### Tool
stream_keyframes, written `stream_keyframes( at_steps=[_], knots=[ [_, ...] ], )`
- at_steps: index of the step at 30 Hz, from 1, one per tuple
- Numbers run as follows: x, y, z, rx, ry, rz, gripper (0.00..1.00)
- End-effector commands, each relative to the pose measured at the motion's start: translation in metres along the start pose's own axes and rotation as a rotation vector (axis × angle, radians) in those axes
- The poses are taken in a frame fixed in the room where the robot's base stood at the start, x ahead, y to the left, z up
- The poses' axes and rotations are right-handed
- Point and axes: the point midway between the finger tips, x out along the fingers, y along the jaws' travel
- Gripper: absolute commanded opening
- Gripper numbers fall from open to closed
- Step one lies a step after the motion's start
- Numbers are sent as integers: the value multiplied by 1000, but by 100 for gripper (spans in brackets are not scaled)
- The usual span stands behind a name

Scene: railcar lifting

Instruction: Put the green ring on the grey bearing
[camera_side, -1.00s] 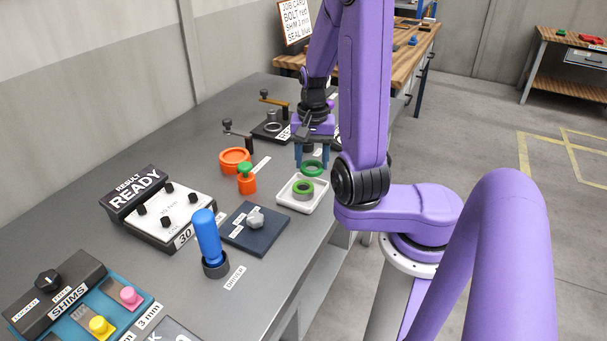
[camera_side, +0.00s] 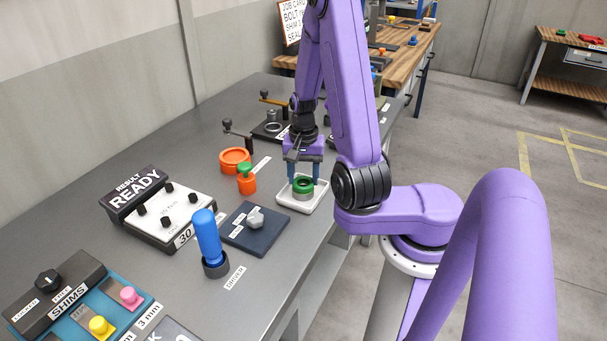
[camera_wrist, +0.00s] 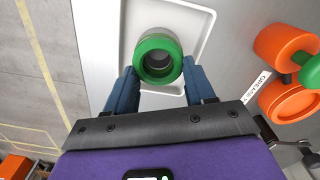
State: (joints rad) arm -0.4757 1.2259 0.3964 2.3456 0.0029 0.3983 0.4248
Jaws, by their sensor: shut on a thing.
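My gripper (camera_side: 303,182) is shut on the green ring (camera_side: 302,188), with one blue finger on each side. The ring also shows in the wrist view (camera_wrist: 158,75), lying flat between the fingertips (camera_wrist: 160,66). The grey bearing (camera_side: 302,195) stands in the white tray, directly under the ring. In the wrist view the bearing (camera_wrist: 155,33) shows beyond the ring's far edge and partly through its hole. The ring covers most of the bearing's top. I cannot tell whether the ring touches the bearing or hovers just above it.
The white tray (camera_side: 287,202) has a low rim around the bearing. An orange dish (camera_side: 234,167) and an orange pot with a green knob (camera_side: 246,184) stand to the left. A dark block with a grey knob (camera_side: 247,238) is in front. A crank fixture (camera_side: 272,131) stands behind.

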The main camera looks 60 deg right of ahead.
Motion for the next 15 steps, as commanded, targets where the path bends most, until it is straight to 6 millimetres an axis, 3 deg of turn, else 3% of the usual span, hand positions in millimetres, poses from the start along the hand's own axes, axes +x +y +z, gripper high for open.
stream_keyframes(
  at_steps=[8, 9, 10, 15],
  knots=[
    [3, 0, 0, 0, -2, 1, 25],
    [3, 0, 0, 0, -1, 0, 67],
    [3, 0, 0, 0, -1, 0, 77],
    [2, 0, 0, 0, 0, 0, 79]
  ],
)
